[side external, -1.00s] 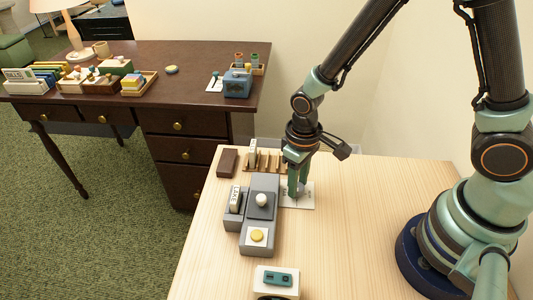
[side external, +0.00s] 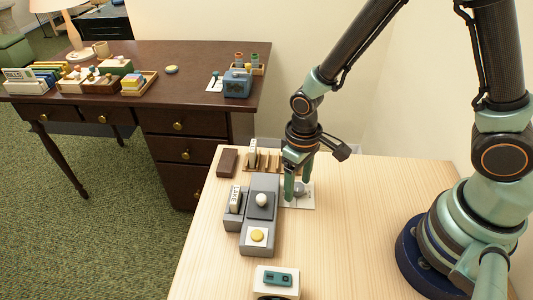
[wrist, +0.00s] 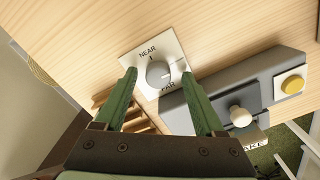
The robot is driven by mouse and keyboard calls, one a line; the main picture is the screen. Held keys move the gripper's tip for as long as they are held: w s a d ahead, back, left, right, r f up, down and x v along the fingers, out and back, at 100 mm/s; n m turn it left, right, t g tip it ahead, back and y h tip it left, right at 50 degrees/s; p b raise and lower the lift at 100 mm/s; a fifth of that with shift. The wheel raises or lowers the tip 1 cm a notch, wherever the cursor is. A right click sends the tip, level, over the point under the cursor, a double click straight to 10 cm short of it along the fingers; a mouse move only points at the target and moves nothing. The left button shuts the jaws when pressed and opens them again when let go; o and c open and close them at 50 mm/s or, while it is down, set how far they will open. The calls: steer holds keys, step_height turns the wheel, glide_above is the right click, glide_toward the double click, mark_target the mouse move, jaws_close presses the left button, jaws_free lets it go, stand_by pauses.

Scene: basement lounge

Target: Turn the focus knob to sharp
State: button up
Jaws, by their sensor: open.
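The focus knob (wrist: 157,73) is a round grey knob on a white plate (wrist: 140,60) marked NEAR and FAR. In the wrist view a dark line shows at its top edge, on the NEAR side, and a pale mark lies to its right. The knob (side external: 298,189) also shows in the side view, beside the grey device. My gripper (wrist: 159,73) is open, with one green finger on each side of the knob in the wrist view. In the side view my gripper (side external: 297,189) is low over the plate. I cannot tell whether the fingers touch the knob.
The grey device (side external: 258,220) carries a white round knob (side external: 261,199), a yellow button (side external: 257,236) and a slide labelled LAKE (side external: 236,198). A wooden rack (side external: 264,160) and a brown block (side external: 227,162) stand behind. A white box (side external: 276,281) sits in front.

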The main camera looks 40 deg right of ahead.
mark_target(299, 184)
step_height(299, 184, up, 12)
stand_by(0.6)
steer(key=f+n, duration=0.1)
steer(key=f, duration=0.3)
steer(key=f+n, duration=0.1)
steer(key=f, duration=0.3)
steer(key=f+n, duration=0.1)
steer(key=f, duration=0.3)
steer(key=shift+w+d+n, duration=0.15)
steer(key=shift+d+n, duration=0.05)
steer(key=shift+n, duration=0.2)
jaws_close()
